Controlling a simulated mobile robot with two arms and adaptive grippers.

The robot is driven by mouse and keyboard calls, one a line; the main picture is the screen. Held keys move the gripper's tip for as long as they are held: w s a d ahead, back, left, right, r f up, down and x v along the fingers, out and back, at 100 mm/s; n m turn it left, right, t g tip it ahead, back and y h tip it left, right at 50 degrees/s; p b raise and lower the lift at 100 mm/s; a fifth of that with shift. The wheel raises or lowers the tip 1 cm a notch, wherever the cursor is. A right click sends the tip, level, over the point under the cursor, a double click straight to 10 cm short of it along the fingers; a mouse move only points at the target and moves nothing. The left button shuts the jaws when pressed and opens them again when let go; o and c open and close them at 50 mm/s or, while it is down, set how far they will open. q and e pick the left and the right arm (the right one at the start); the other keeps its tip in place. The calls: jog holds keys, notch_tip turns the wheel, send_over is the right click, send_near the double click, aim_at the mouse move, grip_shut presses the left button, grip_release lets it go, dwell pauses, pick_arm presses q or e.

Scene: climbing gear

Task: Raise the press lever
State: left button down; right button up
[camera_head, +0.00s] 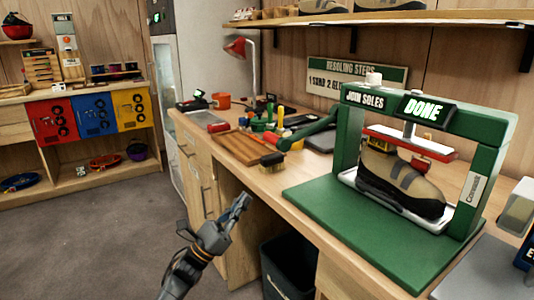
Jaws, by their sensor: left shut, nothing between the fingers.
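The green press (350,125) stands on the right of the workbench, marked JOIN SOLES, with a lit DONE display (426,111). A tan and dark shoe (402,185) sits in it on a white tray, under a red pressing plate (410,143). What looks like the press lever (311,132) is a green bar that slopes down to the left from the press's left post to a rounded end. My left gripper (243,201) is shut and empty, in front of the bench edge, below and left of the lever and apart from it. My right gripper is out of view.
Left of the lever lie a wooden slatted tray (238,147), a brush (272,161) and several small bottles. A dark bin (288,268) stands under the bench. A shelf (400,17) hangs above the press. The floor (90,240) at left is clear.

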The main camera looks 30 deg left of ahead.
pick_arm(q)
jog(key=shift+s+r+m, duration=0.1)
jog(key=shift+m, duration=0.2)
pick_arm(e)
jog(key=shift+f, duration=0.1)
pick_arm(q)
jog(key=shift+r, duration=0.1)
jog(key=p+x, duration=0.1)
jog(key=x, duration=0.9)
jog(key=shift+r, duration=0.35)
notch_tip(320, 180, up, 2)
jog(key=shift+r+p, duration=0.1)
jog(key=shift+p, duration=0.35)
jog(key=shift+r, duration=0.5)
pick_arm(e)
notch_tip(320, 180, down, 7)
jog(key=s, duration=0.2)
pick_arm(q)
jog(key=shift+r, duration=0.1)
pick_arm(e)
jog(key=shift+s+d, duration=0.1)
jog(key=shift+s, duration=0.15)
